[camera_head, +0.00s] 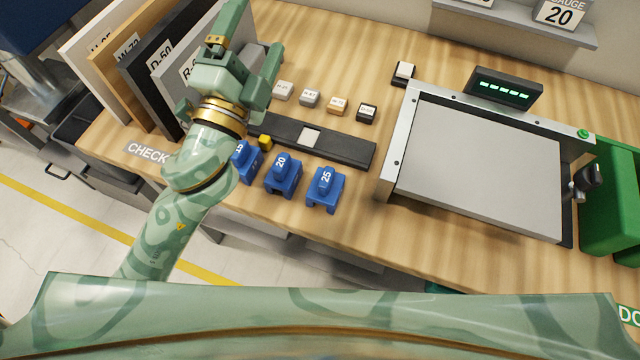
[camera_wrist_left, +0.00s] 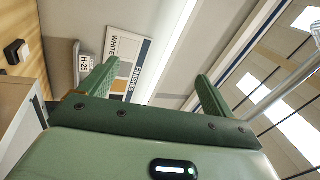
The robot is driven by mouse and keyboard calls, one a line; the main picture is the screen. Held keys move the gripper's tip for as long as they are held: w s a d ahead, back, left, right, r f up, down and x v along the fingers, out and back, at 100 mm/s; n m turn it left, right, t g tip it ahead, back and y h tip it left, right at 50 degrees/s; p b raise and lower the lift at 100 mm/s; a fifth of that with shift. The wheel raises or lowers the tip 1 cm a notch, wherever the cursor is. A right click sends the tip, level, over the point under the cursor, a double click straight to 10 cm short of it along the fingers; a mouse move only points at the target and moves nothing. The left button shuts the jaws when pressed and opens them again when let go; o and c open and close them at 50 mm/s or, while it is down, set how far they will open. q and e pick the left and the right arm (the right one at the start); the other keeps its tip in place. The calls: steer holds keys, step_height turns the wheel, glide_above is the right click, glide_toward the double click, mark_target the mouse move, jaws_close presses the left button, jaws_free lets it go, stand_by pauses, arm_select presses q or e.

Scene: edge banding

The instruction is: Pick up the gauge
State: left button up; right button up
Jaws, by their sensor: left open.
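Blue gauges stand in a row near the front edge of the bench in the head view: one marked 25 (camera_head: 325,188), one marked 20 (camera_head: 283,175), and one at the left (camera_head: 246,163) partly hidden by my left arm, its number only partly readable. A sign at the back right reads GAUGE 20 (camera_head: 559,13). My left gripper (camera_head: 245,55) is raised above the back left of the bench, away from the gauges. In the left wrist view its two fingers (camera_wrist_left: 150,88) are spread apart with nothing between them. My right gripper is not seen.
A dark rail (camera_head: 345,148) with a light block lies behind the gauges. Several small labelled blocks (camera_head: 310,97) sit behind it. Upright panels (camera_head: 110,55) stand at the left.

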arm_select(q)
steer(key=s+d+r+m+g+h, duration=0.3)
steer(key=d+r+m+h, duration=0.3)
steer(key=d+m+h, duration=0.3)
steer(key=s+d+f+m+g+h, duration=0.1)
steer(key=s+d+m+g+h, duration=0.25)
steer(key=m+g, duration=0.7)
steer(key=s+d+m+g+h, duration=0.2)
steer(key=s+d+m+g, duration=0.3)
steer(key=m+g, duration=0.5)
steer(key=m+t+y, duration=0.1)
steer(key=m+y, duration=0.8)
steer(key=y, duration=0.8)
glide_toward(331, 187)
steer(key=x, duration=0.3)
steer(key=shift+s+d+n+h+b, duration=0.15)
steer(key=shift+d+n+h+b, duration=0.1)
steer(key=shift+d+b, duration=0.1)
steer(key=x, duration=0.4)
steer(key=a+x, duration=0.1)
steer(key=x, duration=0.1)
steer(key=shift+f, duration=0.2)
steer(key=c, duration=1.1)
